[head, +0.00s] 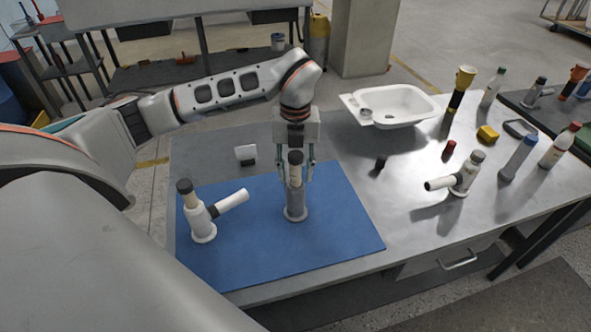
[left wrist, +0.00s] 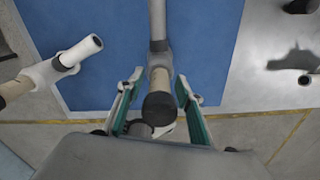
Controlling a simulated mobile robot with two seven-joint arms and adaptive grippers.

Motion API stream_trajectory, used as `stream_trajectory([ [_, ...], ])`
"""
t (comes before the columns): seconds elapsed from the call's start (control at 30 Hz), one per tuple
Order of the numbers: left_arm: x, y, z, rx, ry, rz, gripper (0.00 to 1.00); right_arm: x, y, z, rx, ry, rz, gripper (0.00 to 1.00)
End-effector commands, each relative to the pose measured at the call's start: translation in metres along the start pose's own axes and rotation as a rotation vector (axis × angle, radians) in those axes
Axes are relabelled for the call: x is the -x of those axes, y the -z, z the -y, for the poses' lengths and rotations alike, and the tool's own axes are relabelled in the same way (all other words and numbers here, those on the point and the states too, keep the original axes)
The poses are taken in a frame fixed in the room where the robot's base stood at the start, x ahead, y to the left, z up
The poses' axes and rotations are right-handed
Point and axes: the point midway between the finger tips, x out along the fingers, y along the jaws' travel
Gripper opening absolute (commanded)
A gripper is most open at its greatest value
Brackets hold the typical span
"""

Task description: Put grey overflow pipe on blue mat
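The grey overflow pipe (head: 295,205) stands upright on the blue mat (head: 335,235), near its middle, with a dark cap on top. My left gripper (head: 295,178) points down over it, one finger on each side of its upper part. In the left wrist view the pipe's dark cap (left wrist: 159,107) lies between the green-padded fingers (left wrist: 158,98), with gaps on both sides, so the gripper is open around the pipe. The blue mat (left wrist: 95,25) shows beyond it. My right gripper is in neither view.
A white pipe with a side branch (head: 203,222) stands on the mat's left part. A similar pipe (head: 467,175) is on the bare metal table at right. A white basin (head: 415,105) and several bottles stand farther back. The mat's front right is free.

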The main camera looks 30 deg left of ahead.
Motion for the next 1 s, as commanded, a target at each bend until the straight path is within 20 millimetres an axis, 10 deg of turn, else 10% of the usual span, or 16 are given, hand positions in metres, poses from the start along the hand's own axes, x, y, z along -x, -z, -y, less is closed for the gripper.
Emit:
stream_trajectory([
  [1.0, 0.118, 0.000, 0.000, -0.001, 0.000, 0.001, 0.36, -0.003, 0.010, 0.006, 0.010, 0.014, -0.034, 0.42],
])
